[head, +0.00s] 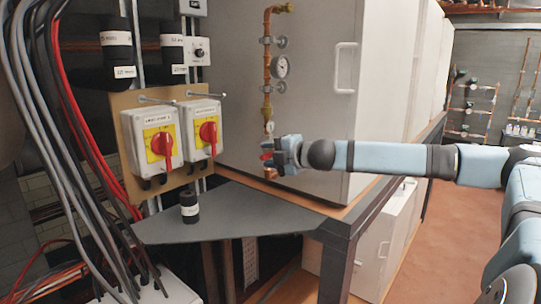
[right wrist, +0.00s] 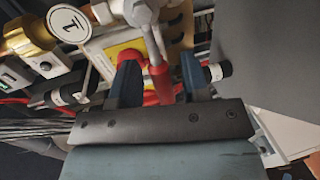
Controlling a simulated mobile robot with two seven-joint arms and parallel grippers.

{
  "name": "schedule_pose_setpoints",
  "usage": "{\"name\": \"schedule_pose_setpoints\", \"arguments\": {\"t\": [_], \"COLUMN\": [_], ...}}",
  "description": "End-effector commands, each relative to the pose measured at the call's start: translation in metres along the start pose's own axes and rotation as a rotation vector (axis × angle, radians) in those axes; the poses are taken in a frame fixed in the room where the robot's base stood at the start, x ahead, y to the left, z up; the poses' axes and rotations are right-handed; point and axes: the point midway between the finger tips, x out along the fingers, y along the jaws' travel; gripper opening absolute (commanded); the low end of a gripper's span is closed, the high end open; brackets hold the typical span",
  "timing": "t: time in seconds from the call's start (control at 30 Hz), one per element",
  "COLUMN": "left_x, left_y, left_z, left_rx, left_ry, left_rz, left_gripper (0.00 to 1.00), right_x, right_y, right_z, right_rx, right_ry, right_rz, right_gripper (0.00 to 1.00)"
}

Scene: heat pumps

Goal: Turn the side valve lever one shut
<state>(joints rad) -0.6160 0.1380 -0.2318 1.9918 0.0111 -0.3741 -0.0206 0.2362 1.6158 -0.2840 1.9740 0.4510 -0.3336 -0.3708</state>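The side valve sits low on a vertical copper pipe (head: 268,100) on the front of the pale cabinet. Its red lever (head: 266,157) shows just left of my right gripper (head: 282,152), which partly hides the valve. In the right wrist view the red lever (right wrist: 161,84) lies between the two blue fingers of my right gripper (right wrist: 159,68). The fingers are apart, with gaps seen on both sides of the lever. My left gripper is not in view.
Two yellow switch boxes with red handles (head: 160,143) (head: 208,132) stand left of the pipe. A black cylinder (head: 189,207) stands on the grey shelf (head: 235,222) below. A pressure gauge (head: 281,67) is higher on the pipe. Cables hang at far left.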

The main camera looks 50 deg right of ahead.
Motion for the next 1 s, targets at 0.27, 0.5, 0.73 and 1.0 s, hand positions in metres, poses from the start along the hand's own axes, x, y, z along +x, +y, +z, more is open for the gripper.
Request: {"name": "schedule_pose_setpoints", "arguments": {"t": [0.27,0.5,0.73,1.0], "left_x": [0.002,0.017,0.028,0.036], "left_y": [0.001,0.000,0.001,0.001], "left_z": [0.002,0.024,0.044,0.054], "left_rx": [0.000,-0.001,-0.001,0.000], "left_ry": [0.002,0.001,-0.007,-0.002], "left_rz": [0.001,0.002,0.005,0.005], "left_gripper": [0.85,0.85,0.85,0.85], "right_x": [-0.001,-0.014,-0.036,-0.073], "right_y": [-0.002,-0.004,-0.001,-0.001], "right_z": [0.001,0.001,0.000,0.000], "right_rx": [-0.006,-0.013,-0.008,-0.007], "right_ry": [-0.001,-0.001,-0.001,-0.003], "right_rz": [0.000,0.003,0.002,0.002], "right_gripper": [0.42,0.42,0.42,0.42]}}
